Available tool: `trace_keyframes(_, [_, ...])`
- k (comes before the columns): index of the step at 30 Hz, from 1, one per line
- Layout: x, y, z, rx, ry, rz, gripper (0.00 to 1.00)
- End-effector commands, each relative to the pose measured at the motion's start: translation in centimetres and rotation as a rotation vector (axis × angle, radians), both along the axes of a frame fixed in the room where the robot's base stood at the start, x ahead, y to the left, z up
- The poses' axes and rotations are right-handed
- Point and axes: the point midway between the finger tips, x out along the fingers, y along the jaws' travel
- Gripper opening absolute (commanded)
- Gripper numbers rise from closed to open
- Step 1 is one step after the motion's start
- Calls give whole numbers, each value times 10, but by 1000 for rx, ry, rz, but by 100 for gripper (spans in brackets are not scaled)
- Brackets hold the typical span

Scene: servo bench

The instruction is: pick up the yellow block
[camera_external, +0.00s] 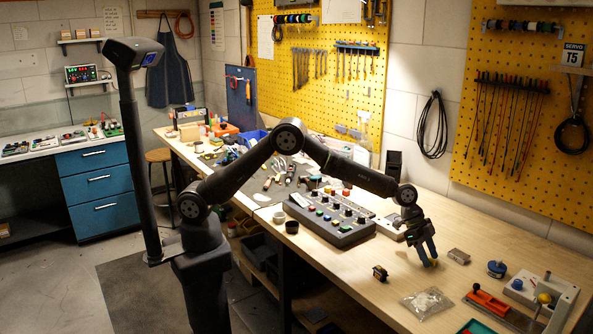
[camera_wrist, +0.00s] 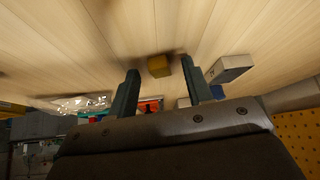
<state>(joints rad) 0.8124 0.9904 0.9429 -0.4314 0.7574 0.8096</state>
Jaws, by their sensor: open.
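The small yellow block (camera_wrist: 159,66) stands on the wooden bench, between and slightly beyond my two open fingertips in the wrist view. Clear room shows on both sides of it, and no finger visibly touches it. In the external view my gripper (camera_external: 428,260) points down over the bench, with its fingertips close to the bench top. The jaws hold nothing.
A blue round part (camera_external: 496,268), a clear bag (camera_external: 426,303), a small dark part (camera_external: 380,272) and a button panel (camera_external: 330,218) surround the spot.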

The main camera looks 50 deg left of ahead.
Motion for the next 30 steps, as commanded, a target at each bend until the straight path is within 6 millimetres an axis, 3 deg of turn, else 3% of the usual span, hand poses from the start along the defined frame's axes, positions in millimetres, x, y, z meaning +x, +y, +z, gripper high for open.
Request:
trace_keyframes(5, [0, 0, 0, 0, 0, 0, 46])
trace_keyframes(12, [0, 0, 0, 0, 0, 0, 0])
trace_keyframes(23, [0, 0, 1, 0, 0, 0, 0])
trace_keyframes(30, [0, 0, 17, -1, -2, -1, 0])
